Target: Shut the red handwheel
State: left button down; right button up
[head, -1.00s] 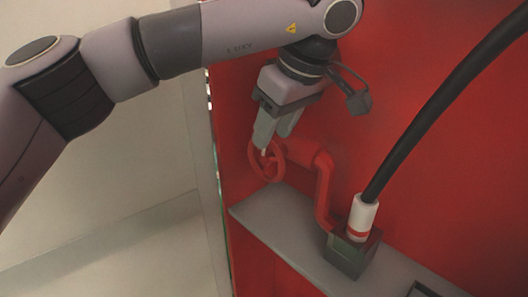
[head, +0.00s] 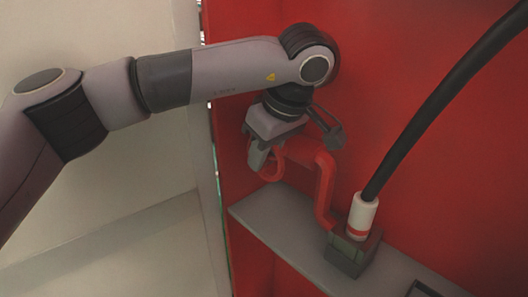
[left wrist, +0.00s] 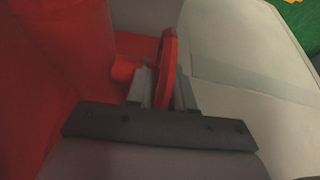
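The red handwheel (head: 267,171) sits on the end of a red pipe (head: 325,180) that bends down to a grey ledge. My left gripper (head: 264,160) is at the wheel, pointing down and covering its upper part in the head view. In the left wrist view the wheel (left wrist: 168,66) shows edge-on between the two fingers of my left gripper (left wrist: 163,90), one finger on each side of its rim. The fingers look parted around the rim; whether they touch it is hard to see. My right gripper is in neither view.
A red panel (head: 400,150) stands behind the wheel, with a grey ledge (head: 282,218) below. A black hose (head: 440,97) with a white end (head: 362,214) rises from a dark block (head: 350,258) right of the pipe. The pale floor at left is clear.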

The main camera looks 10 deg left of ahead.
pick_arm(q)
jog(key=shift+a+r+h+p, duration=0.15)
jog(key=shift+h+p, duration=0.15)
jog(key=shift+p, duration=0.35)
jog(key=shift+g, duration=0.3)
jog(key=c, duration=1.1)
grip_release()
jog(key=v, duration=0.7)
